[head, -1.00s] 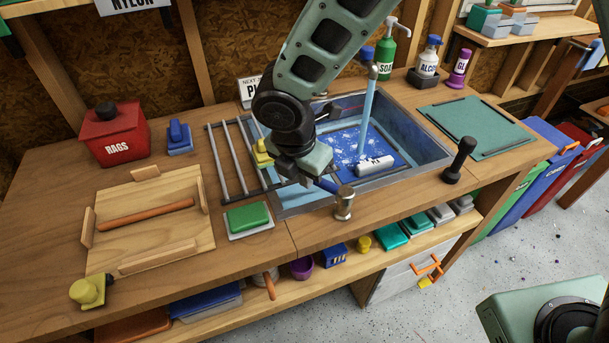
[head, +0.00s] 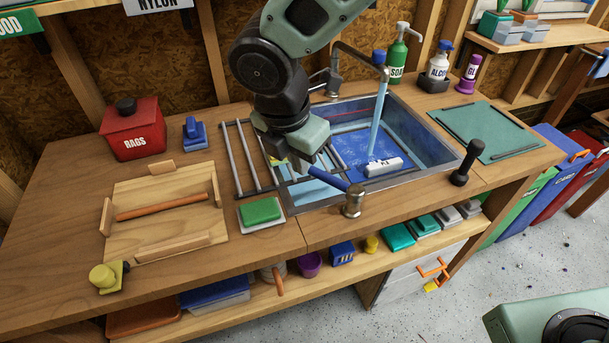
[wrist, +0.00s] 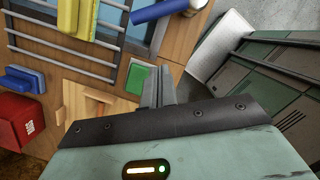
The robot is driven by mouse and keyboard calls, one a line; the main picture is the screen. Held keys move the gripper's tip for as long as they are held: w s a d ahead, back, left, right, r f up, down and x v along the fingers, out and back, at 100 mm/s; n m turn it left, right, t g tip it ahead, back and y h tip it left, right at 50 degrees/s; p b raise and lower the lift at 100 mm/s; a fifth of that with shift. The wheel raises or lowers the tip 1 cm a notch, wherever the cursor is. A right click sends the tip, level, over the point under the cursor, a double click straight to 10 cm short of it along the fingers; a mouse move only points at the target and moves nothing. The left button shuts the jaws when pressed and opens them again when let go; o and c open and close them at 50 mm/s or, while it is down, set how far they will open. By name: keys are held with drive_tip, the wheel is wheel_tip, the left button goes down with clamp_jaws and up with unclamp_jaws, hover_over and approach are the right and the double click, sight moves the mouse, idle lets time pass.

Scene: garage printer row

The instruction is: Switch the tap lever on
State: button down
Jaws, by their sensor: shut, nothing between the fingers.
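The tap lever (head: 328,180) is a blue bar on a metal post (head: 352,202) at the sink's front rim; it points back-left over the sink. The lever also shows in the wrist view (wrist: 157,11) at the top. A blue stream (head: 377,118) runs from the spout (head: 381,70) into the sink (head: 440,162). My gripper (head: 304,140) is above the sink's left part, just behind and left of the lever. Its fingers (wrist: 160,72) are together and empty in the wrist view; I see no contact with the lever. The head view hides the fingertips.
A rack of bars (head: 240,160) and a green sponge (head: 260,210) lie left of the lever. A white cylinder (head: 384,167) lies in the sink. A black lever (head: 466,162) stands on the right. A wooden tray (head: 150,190) fills the left bench.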

drive_tip(key=v, duration=0.2)
drive_tip(key=shift+r, duration=0.35)
